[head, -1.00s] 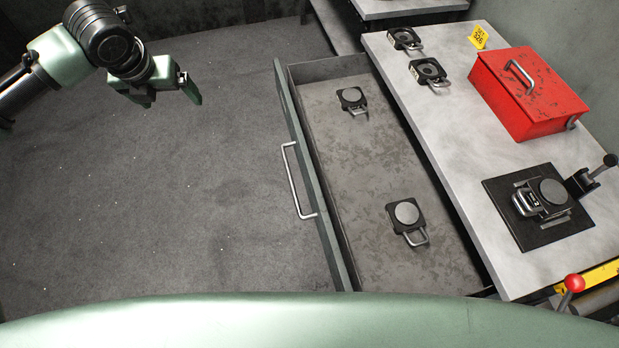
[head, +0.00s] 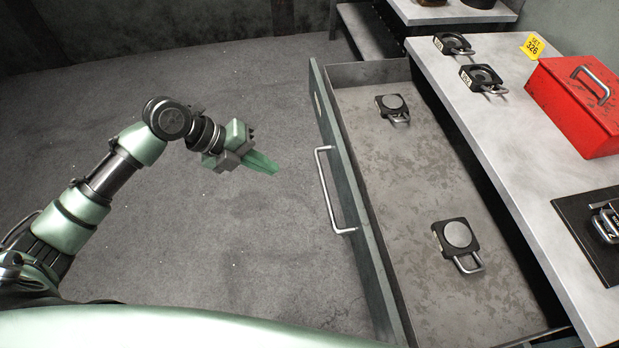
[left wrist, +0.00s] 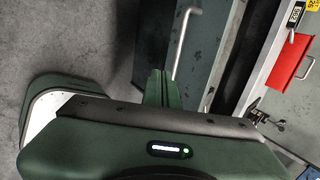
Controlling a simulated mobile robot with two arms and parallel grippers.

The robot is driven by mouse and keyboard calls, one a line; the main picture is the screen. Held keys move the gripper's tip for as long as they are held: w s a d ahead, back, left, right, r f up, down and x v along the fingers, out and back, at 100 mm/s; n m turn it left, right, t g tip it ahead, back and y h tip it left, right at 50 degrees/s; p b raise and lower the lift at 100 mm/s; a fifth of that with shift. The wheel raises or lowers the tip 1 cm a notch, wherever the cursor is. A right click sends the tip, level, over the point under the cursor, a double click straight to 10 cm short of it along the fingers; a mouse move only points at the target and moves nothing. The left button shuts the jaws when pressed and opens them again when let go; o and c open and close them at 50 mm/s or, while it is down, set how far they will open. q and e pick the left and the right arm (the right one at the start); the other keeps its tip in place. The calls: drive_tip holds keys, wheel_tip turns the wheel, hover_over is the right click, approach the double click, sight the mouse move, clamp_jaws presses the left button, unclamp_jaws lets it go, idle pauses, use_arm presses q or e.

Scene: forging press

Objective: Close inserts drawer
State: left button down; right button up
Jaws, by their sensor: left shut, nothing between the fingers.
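The inserts drawer (head: 440,185) stands pulled out, with a green-grey front panel and a silver bar handle (head: 328,190) on its outer face. Two dark inserts with round grey tops lie in it, a far one (head: 393,108) and a near one (head: 458,240). My left gripper (head: 266,165) is shut and empty, to the left of the handle and apart from it, with its fingers pointing toward the drawer front. In the left wrist view the shut fingers (left wrist: 158,86) show beside the handle (left wrist: 184,45). My right gripper is not in view.
The worktop (head: 500,130) above the drawer carries two black inserts (head: 481,77), a yellow tag (head: 536,46), a red metal box (head: 580,105) and a black plate (head: 590,235) at the right edge. The floor (head: 240,90) left of the drawer is clear.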

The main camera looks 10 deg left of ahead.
use_arm(q)
drive_tip(key=d+r+p+x, duration=0.1)
drive_tip(key=p+x, duration=0.1)
drive_tip(key=x, duration=0.9)
drive_tip(key=shift+w+d, duration=0.45)
drive_tip(key=shift+d, duration=0.05)
drive_tip(key=shift+r, duration=0.1)
